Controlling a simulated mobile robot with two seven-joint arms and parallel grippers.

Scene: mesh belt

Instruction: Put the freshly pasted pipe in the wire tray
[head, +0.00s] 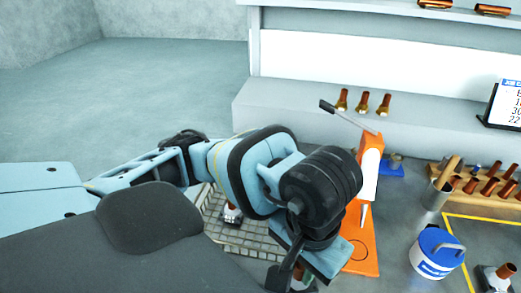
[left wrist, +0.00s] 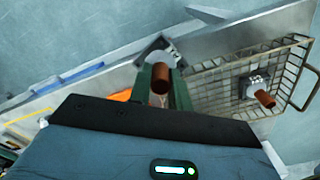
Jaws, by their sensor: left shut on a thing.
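My left gripper (head: 290,276) is low in the head view, partly hidden by its own wrist. In the left wrist view, its two fingers (left wrist: 161,88) are shut on a copper pipe (left wrist: 160,78) with a grey square-based fitting at its far end. The wire tray (head: 258,238) lies left of the gripper in the head view, partly hidden by my arm. In the left wrist view the tray (left wrist: 222,72) is to the right of the held pipe, which is outside its rim. Another copper pipe on a grey base (left wrist: 264,98) stands inside the tray. My right gripper is not in view.
An orange lever tool (head: 362,255) stands right of the gripper. A blue-and-white tub (head: 437,256), a metal cup (head: 436,196), a wooden pipe rack (head: 484,202) and another based pipe (head: 498,276) are further right. Several copper fittings (head: 362,104) stand on the back ledge.

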